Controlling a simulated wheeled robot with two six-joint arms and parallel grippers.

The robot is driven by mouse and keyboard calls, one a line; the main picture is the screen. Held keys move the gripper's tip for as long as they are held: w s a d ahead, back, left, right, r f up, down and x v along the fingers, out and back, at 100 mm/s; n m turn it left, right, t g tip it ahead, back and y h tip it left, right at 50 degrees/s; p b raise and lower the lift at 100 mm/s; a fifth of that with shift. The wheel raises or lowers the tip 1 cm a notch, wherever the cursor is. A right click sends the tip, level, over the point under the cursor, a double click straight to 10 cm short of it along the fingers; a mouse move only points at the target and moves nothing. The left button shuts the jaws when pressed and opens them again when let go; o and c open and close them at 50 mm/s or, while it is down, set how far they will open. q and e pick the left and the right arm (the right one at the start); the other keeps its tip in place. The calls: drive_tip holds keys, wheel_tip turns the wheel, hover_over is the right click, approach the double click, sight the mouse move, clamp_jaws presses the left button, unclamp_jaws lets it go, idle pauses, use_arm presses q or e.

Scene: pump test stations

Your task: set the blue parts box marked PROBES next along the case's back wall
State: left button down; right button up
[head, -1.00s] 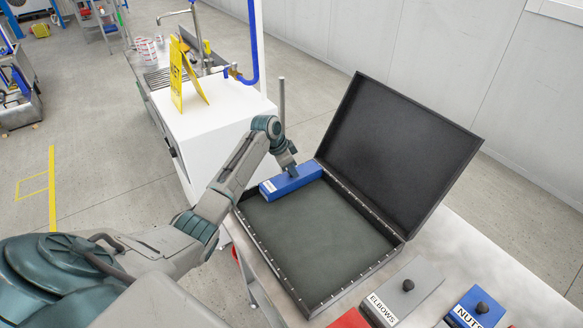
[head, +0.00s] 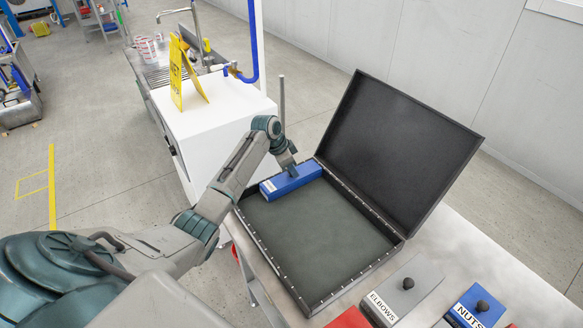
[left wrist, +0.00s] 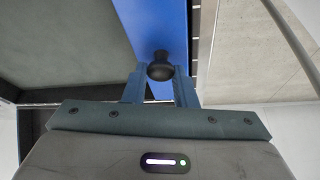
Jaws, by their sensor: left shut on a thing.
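The open black case (head: 392,252) lies on the table with its lid raised at the right and a bare grey-green floor. A long blue parts box (head: 306,176) with a small white label is at the case's far left end, lengthwise along that wall. The label is too small to read. My left gripper (head: 290,172) is above the box, shut on its black knob (left wrist: 160,68). The box's blue top (left wrist: 158,25) also shows in the left wrist view, close to the case edge. I cannot tell whether it rests on the case floor. My right gripper is out of view.
A grey box marked ELBOWS (head: 412,282), a blue box marked NUTS (head: 474,308) and a red box (head: 350,319) stand near the case's front right. A white cabinet (head: 215,128) with a yellow sign (head: 178,75) stands behind. The rest of the case floor is clear.

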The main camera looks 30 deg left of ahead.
use_arm(q)
drive_tip(key=c, duration=1.1)
unclamp_jaws()
drive_tip(key=shift+r, duration=0.15)
drive_tip(key=b+v, duration=0.2)
drive_tip(key=v, duration=0.8)
drive_tip(key=shift+a+r+b, duration=0.15)
drive_tip(key=shift+r+b, duration=0.1)
drive_tip(key=shift+b, duration=0.05)
drive_tip(key=shift+s, duration=0.1)
